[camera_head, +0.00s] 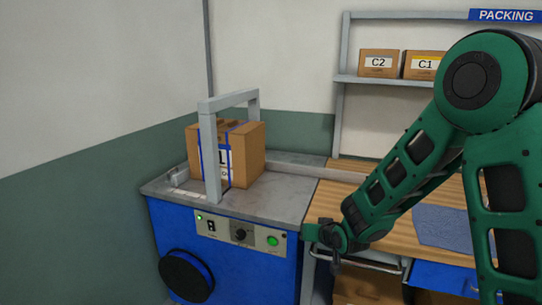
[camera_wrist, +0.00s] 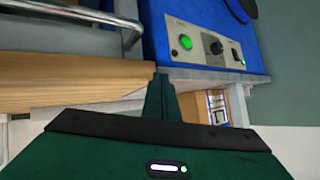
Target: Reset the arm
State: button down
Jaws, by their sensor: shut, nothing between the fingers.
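My gripper (camera_head: 312,232) is at the end of my green arm, in front of the right front corner of the blue strapping machine (camera_head: 225,270). It is shut and empty. In the wrist view its closed fingers (camera_wrist: 160,95) point up at the gap between the wooden bench and the machine. It is apart from the lit green button (camera_head: 273,241) on the control panel, which also shows in the wrist view (camera_wrist: 186,42). I cannot tell whether the fingers touch the machine's edge.
A cardboard box (camera_head: 250,155) with a blue strap stands on the machine top under a grey arch (camera_head: 209,150). A wooden bench (camera_head: 335,205) with a blue mat (camera_head: 443,228) and a metal rail (camera_head: 375,265) is on the right. Boxes C2 (camera_head: 378,63) and C1 (camera_head: 423,65) sit on a shelf.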

jog(key=s+d+r+g+h, duration=0.1)
jog(key=s+d+r+g, duration=0.1)
jog(key=s+d+r, duration=0.5)
jog(key=s+d+r+g+h, duration=0.15)
jog(key=s+d, duration=0.35)
jog(key=s, duration=0.6)
jog(key=s+d+r+g+h, duration=0.1)
jog(key=s+d+r+g, duration=0.25)
jog(key=s+d, duration=0.35)
jog(key=s+d+f+m+g, duration=0.1)
jog(key=s+d+m+g, duration=0.1)
jog(key=s+d, duration=0.3)
jog(key=s+d+f+m+g, duration=0.1)
jog(key=s+d+m, duration=0.3)
jog(key=s, duration=0.9)
jog(key=shift+d+g, duration=0.4)
jog(key=shift+d, duration=0.15)
jog(key=shift+w, duration=0.1)
jog(key=shift+w+f, duration=0.2)
jog(key=shift+w, duration=0.4)
jog(key=shift+s, duration=0.15)
dwell(1.5)
